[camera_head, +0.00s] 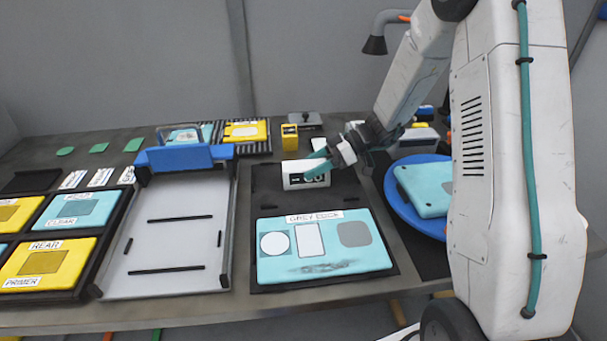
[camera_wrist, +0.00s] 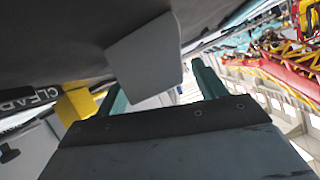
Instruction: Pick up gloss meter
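The gloss meter appears to be a small white box (camera_head: 292,182) with a dark display on its front, sitting on the dark mat behind the grey-edge panel. Its label is too small to read fully. My gripper (camera_head: 317,163) reaches it from the right, with teal fingers at its right end; one finger covers part of the display side. In the wrist view a pale grey block (camera_wrist: 145,60), likely the same box, lies ahead between the spread fingers of my gripper (camera_wrist: 160,88). A gap shows between the block and the right finger. Contact on the left side cannot be told.
A teal panel (camera_head: 325,262) lies in front of the box. A white tray with a blue clamp (camera_head: 186,157) stands to the left. A yellow block (camera_head: 290,138) is behind. A blue round dish (camera_head: 394,198) with a teal part is at right.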

